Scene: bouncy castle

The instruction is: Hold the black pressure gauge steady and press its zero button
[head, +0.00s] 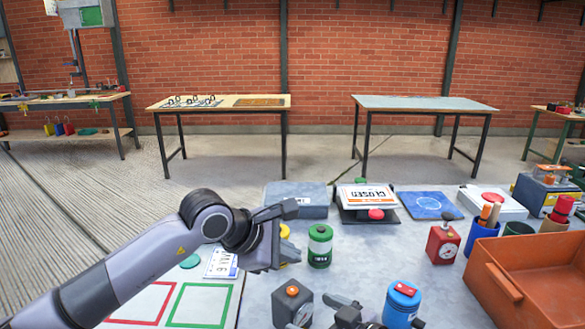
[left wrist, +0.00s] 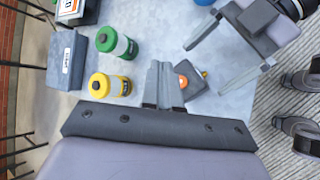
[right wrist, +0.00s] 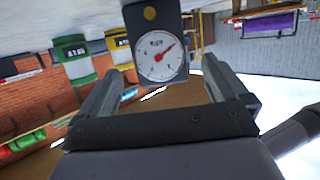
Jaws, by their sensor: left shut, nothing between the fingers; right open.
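The black pressure gauge (head: 292,305) is a small dark box with an orange button, at the near edge of the table in the head view. My left gripper (head: 290,243) is shut and empty, above the table. In the left wrist view its closed fingers (left wrist: 164,68) appear beside the gauge (left wrist: 187,88).
A green jar (head: 320,246) and a partly hidden yellow jar stand behind the gauge. A red gauge (head: 443,243) and an orange bin (head: 530,270) are further right. Outlined squares (head: 198,304) lie left.

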